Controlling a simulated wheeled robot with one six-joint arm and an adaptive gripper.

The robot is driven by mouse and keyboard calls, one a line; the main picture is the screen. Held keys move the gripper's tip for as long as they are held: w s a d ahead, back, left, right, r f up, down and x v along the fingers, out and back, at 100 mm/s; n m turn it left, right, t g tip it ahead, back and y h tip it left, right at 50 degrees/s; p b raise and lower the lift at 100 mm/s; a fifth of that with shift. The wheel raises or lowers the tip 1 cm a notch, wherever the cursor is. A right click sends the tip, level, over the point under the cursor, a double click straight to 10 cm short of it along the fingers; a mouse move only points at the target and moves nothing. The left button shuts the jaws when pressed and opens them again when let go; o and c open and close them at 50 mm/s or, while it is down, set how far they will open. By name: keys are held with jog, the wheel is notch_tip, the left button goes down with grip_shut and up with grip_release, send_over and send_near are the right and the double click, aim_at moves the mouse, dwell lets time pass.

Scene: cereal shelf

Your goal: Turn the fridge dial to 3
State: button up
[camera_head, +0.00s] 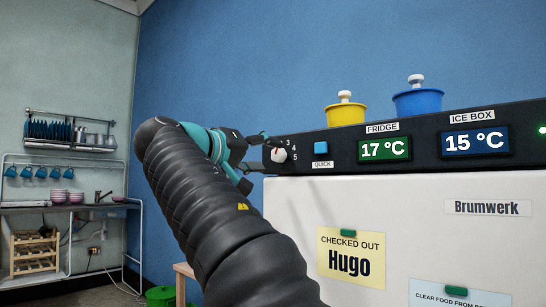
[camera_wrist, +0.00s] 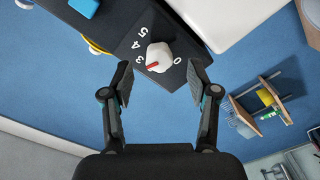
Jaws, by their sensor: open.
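The fridge dial (camera_head: 278,155) is a white knob on the black control strip, beside the numbers 3, 4 and 5. In the wrist view the dial (camera_wrist: 160,54) shows a red pointer mark at its lower left, just below the direction of the printed 3. A 0 is printed to its right; any numbers between are not readable. My gripper (camera_head: 265,152) is at the left end of the strip, close to the dial. In the wrist view my gripper (camera_wrist: 160,73) is open, one finger on each side of the dial, with visible gaps and no clear contact.
A blue QUICK button (camera_head: 320,149) sits right of the dial. Displays read FRIDGE 17 °C (camera_head: 385,149) and ICE BOX 15 °C (camera_head: 475,141). Yellow (camera_head: 345,114) and blue (camera_head: 417,102) lidded pots stand on top. A dish rack and sink stand far left.

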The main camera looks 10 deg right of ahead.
jog(key=v, duration=0.8)
jog(key=shift+a, duration=0.15)
